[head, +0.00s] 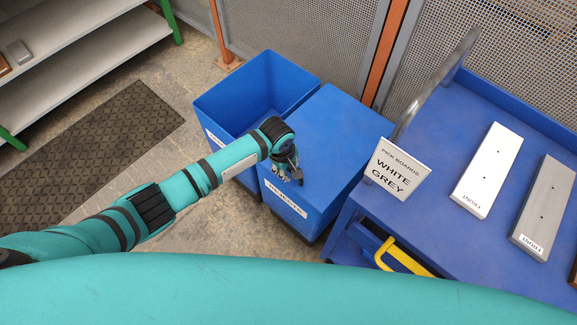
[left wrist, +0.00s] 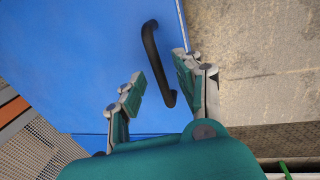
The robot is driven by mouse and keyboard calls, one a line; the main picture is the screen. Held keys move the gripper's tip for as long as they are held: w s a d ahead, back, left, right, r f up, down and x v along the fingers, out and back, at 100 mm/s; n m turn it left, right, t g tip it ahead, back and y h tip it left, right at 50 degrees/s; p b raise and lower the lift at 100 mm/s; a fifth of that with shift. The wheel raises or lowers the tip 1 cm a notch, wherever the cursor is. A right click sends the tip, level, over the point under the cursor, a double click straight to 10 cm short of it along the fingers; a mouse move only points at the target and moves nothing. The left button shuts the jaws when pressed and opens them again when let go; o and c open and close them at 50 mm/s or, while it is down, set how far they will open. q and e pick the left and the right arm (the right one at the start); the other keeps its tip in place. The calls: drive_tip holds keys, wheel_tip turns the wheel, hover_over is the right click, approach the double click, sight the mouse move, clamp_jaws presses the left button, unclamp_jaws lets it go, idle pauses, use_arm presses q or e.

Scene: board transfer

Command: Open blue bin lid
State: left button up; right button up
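The closed blue bin (head: 300,208) stands left of the blue cart, with its flat blue lid (head: 335,120) down on top. A white label is on its front, partly readable. My left gripper (head: 291,178) is over the lid's front left part. In the left wrist view, my left gripper (left wrist: 158,72) is open, fingers spread over the blue lid (left wrist: 80,60). A black bar handle (left wrist: 152,50) on the lid shows in the gap between the fingertips, not clasped. Whether a finger touches it I cannot tell. My right gripper is not in view.
An open blue bin (head: 216,108) stands beside the closed one, on its left. The blue cart (head: 445,130) at right carries a sign (head: 398,170), a white board (head: 488,170), a grey board (head: 545,208) and a yellow handle (head: 403,257). Mesh fencing (head: 300,35) stands behind.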

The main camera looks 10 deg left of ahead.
use_arm(q)
clamp_jaws()
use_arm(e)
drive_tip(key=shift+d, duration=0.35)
use_arm(q)
drive_tip(key=shift+r, duration=0.1)
drive_tip(key=shift+r+p, duration=0.5)
drive_tip(key=shift+p, duration=0.15)
drive_tip(key=w+d+r+p, duration=0.2)
drive_tip(key=r+p, duration=0.2)
drive_tip(key=r, duration=0.3)
drive_tip(key=w+d+r+p, duration=0.2)
drive_tip(key=w+r+p, duration=0.1)
drive_tip(key=r, duration=0.4)
drive_tip(key=w+d+r+g+p, duration=0.1)
drive_tip(key=w+d+r+p, duration=0.1)
drive_tip(key=r, duration=0.5)
drive_tip(key=shift+w+d+r+y+p, duration=0.3)
drive_tip(key=shift+w+p, duration=0.4)
drive_tip(key=shift+p, duration=0.7)
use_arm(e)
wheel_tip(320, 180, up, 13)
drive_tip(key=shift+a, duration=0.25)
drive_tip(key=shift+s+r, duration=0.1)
